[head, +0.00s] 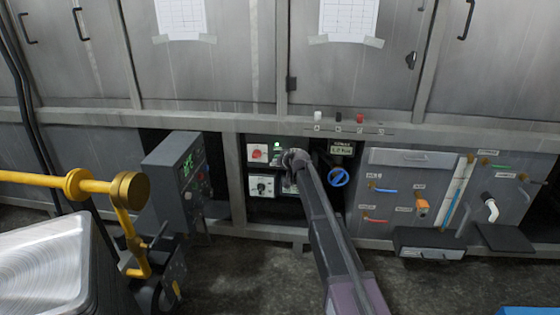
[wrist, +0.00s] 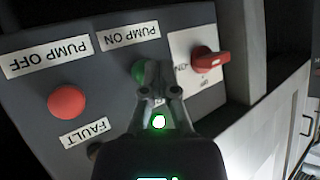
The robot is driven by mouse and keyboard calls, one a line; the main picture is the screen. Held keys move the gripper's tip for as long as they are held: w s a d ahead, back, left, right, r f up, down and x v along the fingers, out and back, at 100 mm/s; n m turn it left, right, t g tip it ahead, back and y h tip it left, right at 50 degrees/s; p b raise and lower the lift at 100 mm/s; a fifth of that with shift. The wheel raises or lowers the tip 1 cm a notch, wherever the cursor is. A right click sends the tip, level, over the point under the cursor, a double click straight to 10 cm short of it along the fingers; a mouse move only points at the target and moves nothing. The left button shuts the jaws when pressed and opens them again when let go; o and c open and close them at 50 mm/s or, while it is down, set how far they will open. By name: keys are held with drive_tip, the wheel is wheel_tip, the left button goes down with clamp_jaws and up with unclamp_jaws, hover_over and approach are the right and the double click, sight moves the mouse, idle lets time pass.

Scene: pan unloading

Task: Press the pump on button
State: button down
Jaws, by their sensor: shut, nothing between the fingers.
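The green pump on button (wrist: 138,71) is in the wrist view, below the upside-down "PUMP ON" label (wrist: 128,34). My gripper (wrist: 162,82) is shut and empty, with its fingertips close to the button and partly covering it. I cannot tell whether they touch it. The red pump off button (wrist: 67,102) is to the left on the same grey panel. In the head view my gripper (head: 297,158) is at the control panel, and my arm hides the button there.
A red rotary switch (wrist: 211,60) is right of the button. A green lamp (wrist: 158,121) glows beside my fingers.

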drive_tip(key=shift+s, duration=0.65)
drive_tip(key=shift+s+a, duration=0.15)
drive_tip(key=shift+s, duration=2.35)
drive_tip(key=s+d+f+m+g+h+p, duration=0.1)
drive_tip(key=s+d+g+h+p, duration=0.15)
drive_tip(key=s+d, duration=0.9)
drive_tip(key=s+d+f+m+g+h+p, duration=0.15)
drive_tip(key=s+d+g, duration=0.25)
drive_tip(key=s+d, duration=0.75)
drive_tip(key=s+d+f+m+g+h+p, duration=0.15)
drive_tip(key=s+d+g+h, duration=0.35)
drive_tip(key=s, duration=1.2)
wheel_tip(320, 180, up, 38)
drive_tip(key=t+y+p, duration=0.1)
drive_tip(key=p, duration=3.7)
drive_tip(key=shift+w+d+r+y+p, duration=0.25)
drive_tip(key=shift+d+y+p, duration=0.05)
drive_tip(key=shift+y+p, duration=0.1)
drive_tip(key=shift+t, duration=0.25)
